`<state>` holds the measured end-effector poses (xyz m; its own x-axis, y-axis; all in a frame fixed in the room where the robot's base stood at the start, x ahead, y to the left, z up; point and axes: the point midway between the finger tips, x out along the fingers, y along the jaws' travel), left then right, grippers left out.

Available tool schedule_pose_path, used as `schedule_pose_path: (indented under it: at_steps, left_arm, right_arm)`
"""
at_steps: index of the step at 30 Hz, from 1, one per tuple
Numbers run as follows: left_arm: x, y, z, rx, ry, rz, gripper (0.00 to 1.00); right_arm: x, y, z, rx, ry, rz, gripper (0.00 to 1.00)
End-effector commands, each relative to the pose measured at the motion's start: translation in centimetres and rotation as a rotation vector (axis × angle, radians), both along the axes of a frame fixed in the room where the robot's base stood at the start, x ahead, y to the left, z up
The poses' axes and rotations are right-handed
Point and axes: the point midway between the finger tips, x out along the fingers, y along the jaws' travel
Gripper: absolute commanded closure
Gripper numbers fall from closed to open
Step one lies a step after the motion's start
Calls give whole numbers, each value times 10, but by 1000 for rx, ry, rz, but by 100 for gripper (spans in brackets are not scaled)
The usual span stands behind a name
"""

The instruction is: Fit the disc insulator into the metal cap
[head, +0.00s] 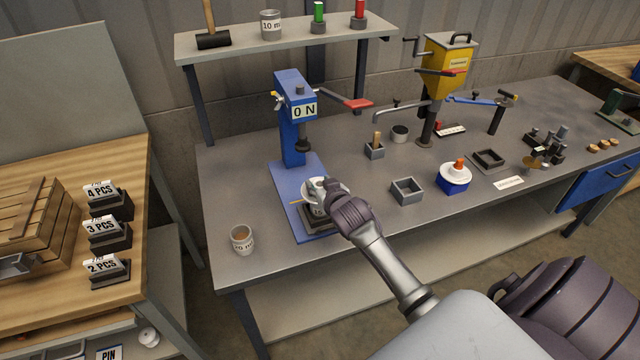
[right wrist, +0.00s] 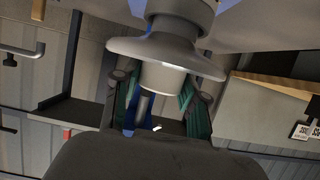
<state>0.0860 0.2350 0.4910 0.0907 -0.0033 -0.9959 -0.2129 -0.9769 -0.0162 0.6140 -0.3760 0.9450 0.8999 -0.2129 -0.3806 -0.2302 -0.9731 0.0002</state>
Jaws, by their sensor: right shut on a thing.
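The pale disc insulator (head: 322,183) is at my right gripper (head: 345,196), over a dark fixture (head: 318,220) on the blue press base. In the right wrist view the wide grey disc (right wrist: 165,50) shows side-on. My right gripper (right wrist: 160,90) is shut on the short pale neck of the disc, between green finger pads. A grey round piece (right wrist: 185,14) is against the disc's other side; it may be the metal cap, and I cannot tell whether the disc is seated in it. My left gripper is in neither view.
The blue press (head: 292,120) reads 0 N and its ram hangs close behind my gripper. A cup (head: 242,239) stands left of the base. A grey open box (head: 407,191) and a blue-and-white piece (head: 454,179) stand to the right. The front left of the bench is mostly clear.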

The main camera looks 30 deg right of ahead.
Motion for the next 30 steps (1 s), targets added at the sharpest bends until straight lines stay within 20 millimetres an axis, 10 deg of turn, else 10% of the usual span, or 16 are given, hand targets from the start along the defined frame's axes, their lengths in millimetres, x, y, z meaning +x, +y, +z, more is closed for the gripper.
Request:
schedule_pose_path:
  at_steps: [4,5,9,22,30]
  left_arm:
    - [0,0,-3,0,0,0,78]
    - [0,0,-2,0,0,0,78]
    - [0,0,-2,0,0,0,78]
    - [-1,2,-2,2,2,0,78]
    - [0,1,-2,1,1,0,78]
  right_arm:
    - [1,0,-2,-1,-5,0,100]
    - [1,0,-1,-1,-5,0,52]
    - [1,0,-1,-1,-4,0,29]
    - [-7,2,-2,0,2,0,28]
    - [-53,13,18,1,1,1,28]
